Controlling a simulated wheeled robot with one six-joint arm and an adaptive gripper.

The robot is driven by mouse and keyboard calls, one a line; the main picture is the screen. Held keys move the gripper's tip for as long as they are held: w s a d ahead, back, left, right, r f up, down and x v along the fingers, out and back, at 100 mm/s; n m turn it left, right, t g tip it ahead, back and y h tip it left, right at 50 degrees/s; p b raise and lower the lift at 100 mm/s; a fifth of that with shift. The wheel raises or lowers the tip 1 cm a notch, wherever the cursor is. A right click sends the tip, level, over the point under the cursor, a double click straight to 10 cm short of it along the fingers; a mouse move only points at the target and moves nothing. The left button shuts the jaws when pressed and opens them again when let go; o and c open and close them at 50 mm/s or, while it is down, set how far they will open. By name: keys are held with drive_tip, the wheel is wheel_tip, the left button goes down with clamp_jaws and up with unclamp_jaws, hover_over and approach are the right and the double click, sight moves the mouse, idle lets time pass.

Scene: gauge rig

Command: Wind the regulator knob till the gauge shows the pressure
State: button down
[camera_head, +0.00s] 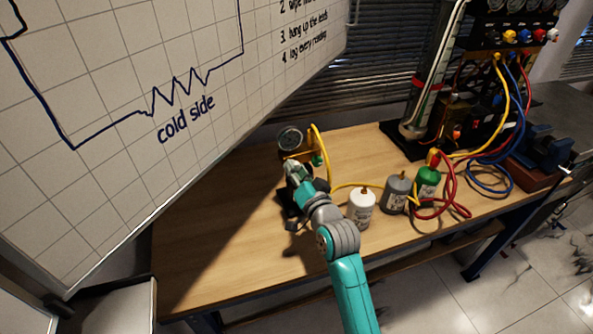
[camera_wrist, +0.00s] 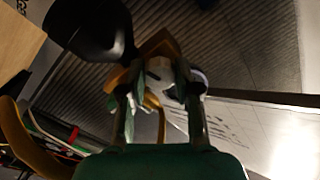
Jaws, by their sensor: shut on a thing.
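The round gauge (camera_head: 289,138) stands on a small brass-coloured rig near the back of the wooden bench. Its face is dark with a light rim, and the reading is too small to make out. My gripper (camera_head: 293,170) is at the front of this rig, just below the gauge. In the wrist view, my gripper (camera_wrist: 158,90) has its two fingers closed in on the regulator knob, in front of the brass body (camera_wrist: 158,45). The knob is mostly hidden by the fingers. A large black rounded part (camera_wrist: 90,25) shows beside the brass body.
A yellow hose (camera_head: 327,150) arches right of the gauge. White (camera_head: 361,208), grey (camera_head: 396,194) and green (camera_head: 428,182) cylinders stand right of my arm. A hose manifold stands behind them. A whiteboard (camera_head: 120,110) hangs close on the left. The bench's left part (camera_head: 215,240) is clear.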

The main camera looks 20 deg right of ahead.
drive_tip(key=shift+m, duration=10.3)
drive_tip(key=c, duration=0.8)
unclamp_jaws()
drive_tip(key=shift+s, duration=0.15)
drive_tip(key=s, duration=0.7)
drive_tip(key=s+d, duration=0.1)
drive_tip(key=s, duration=0.3)
drive_tip(key=shift+s, duration=0.35)
